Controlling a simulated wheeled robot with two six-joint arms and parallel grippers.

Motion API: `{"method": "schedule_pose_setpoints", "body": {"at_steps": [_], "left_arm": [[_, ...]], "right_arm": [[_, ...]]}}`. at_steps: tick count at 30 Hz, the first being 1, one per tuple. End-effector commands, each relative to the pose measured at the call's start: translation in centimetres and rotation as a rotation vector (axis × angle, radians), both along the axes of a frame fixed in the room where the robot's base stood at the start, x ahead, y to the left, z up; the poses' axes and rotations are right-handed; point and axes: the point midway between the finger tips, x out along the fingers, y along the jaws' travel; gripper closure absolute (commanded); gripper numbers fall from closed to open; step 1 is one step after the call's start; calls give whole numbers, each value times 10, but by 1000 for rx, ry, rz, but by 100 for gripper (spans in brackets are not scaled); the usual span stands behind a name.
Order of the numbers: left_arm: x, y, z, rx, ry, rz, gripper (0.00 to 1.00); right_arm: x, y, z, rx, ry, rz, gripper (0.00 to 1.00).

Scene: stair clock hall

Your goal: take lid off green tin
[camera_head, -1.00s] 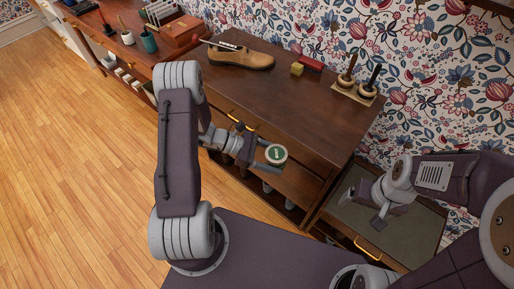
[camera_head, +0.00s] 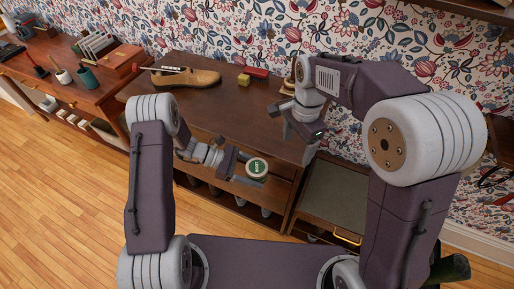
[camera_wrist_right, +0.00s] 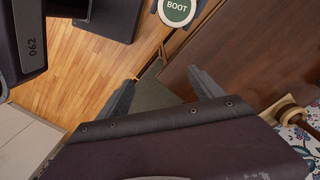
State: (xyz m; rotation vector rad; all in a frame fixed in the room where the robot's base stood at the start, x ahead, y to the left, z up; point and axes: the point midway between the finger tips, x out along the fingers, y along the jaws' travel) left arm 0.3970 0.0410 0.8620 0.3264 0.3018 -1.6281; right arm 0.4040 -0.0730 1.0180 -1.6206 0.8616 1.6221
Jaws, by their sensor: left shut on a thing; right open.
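The green tin (camera_head: 257,168) is held in the air in front of the dark wooden cabinet. Its round lid is on, green with a pale rim; in the right wrist view the lid (camera_wrist_right: 177,10) reads "BOOT" and is cut by the top edge. My left gripper (camera_head: 250,171) is shut on the tin, its fingers on either side. My right gripper (camera_head: 303,136) is open and empty, above the cabinet's front right part, up and to the right of the tin. Its two fingers (camera_wrist_right: 162,80) show apart in the right wrist view, with the tin beyond them.
On the cabinet top (camera_head: 235,112) are a brown shoe (camera_head: 187,78), a yellow block (camera_head: 243,80) and a red object (camera_head: 257,72). Wooden-handled items at right are mostly hidden by my right arm. A lower grey-green surface (camera_head: 335,192) lies right. A side table with cups stands left.

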Motion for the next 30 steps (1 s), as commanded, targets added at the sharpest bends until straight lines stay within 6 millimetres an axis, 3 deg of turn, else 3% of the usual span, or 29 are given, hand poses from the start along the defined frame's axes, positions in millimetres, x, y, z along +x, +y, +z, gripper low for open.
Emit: {"method": "schedule_pose_setpoints", "body": {"at_steps": [1, 3, 6, 9, 17, 30], "left_arm": [[0, 0, 0, -1, 0, 0, 100], [0, 0, 0, -1, 0, 0, 100], [0, 0, 0, -1, 0, 0, 100], [0, 0, 0, -1, 0, 0, 100], [0, 0, 0, -1, 0, 0, 100], [0, 0, 0, -1, 0, 0, 100]], "right_arm": [[8, 28, 2, 1, -6, 38, 24], [13, 59, 2, 4, -17, 107, 24], [9, 91, -6, 4, -15, 185, 24], [-2, 105, -16, -6, 5, 227, 24], [-7, 111, -22, -7, 8, 247, 24], [-7, 111, -91, -6, 7, 246, 24]]}}
